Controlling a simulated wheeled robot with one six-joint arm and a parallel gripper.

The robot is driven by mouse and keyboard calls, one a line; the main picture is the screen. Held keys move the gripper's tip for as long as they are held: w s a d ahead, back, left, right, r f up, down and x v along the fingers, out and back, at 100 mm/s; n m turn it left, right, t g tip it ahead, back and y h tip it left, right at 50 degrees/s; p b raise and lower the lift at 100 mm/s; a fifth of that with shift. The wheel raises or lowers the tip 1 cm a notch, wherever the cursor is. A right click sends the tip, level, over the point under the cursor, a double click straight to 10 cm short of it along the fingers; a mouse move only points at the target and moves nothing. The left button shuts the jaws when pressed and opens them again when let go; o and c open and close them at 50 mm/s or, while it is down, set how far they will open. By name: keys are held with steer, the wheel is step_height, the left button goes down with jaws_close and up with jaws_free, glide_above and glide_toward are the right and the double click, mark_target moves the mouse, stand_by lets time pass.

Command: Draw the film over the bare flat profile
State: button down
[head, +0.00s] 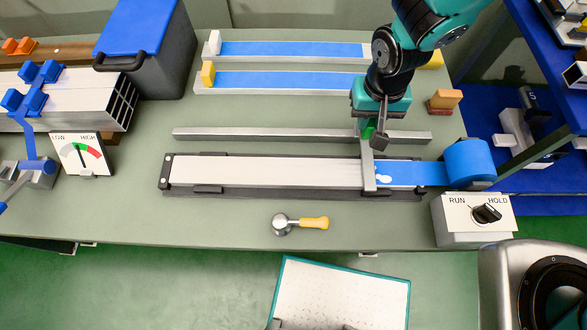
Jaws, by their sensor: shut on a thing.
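The bare flat profile (265,171) lies pale and uncovered in a dark fixture (166,172) at the middle of the bench. The blue film (420,174) runs from the film roll (468,160) over the right end of the profile. A small white patch (384,179) shows near its left end. A narrow grey crossbar (368,172) lies across the profile at the film's left end. My gripper (369,130) is at the far end of this crossbar, shut on its green grip; the fingertips are partly hidden.
A grey rail (260,134) lies behind the fixture. Two film-covered profiles (290,81) lie farther back. A roller with a yellow handle (312,223) lies in front. A RUN/HOLD switch box (462,220) stands at right, a LOW/HIGH gauge (80,156) at left.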

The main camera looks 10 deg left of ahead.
steer(key=shift+s+a, duration=0.2)
steer(key=shift+a, duration=1.05)
steer(key=shift+s+a, duration=0.25)
steer(key=shift+a, duration=1)
steer(key=shift+s+a, duration=0.2)
steer(key=shift+a, duration=1)
steer(key=shift+s+a, duration=0.25)
steer(key=shift+a, duration=1)
steer(key=shift+s+a, duration=0.25)
steer(key=shift+a, duration=0.95)
steer(key=shift+s+a, duration=0.25)
steer(key=shift+a, duration=1)
steer(key=shift+s+a, duration=0.25)
steer(key=shift+a, duration=0.95)
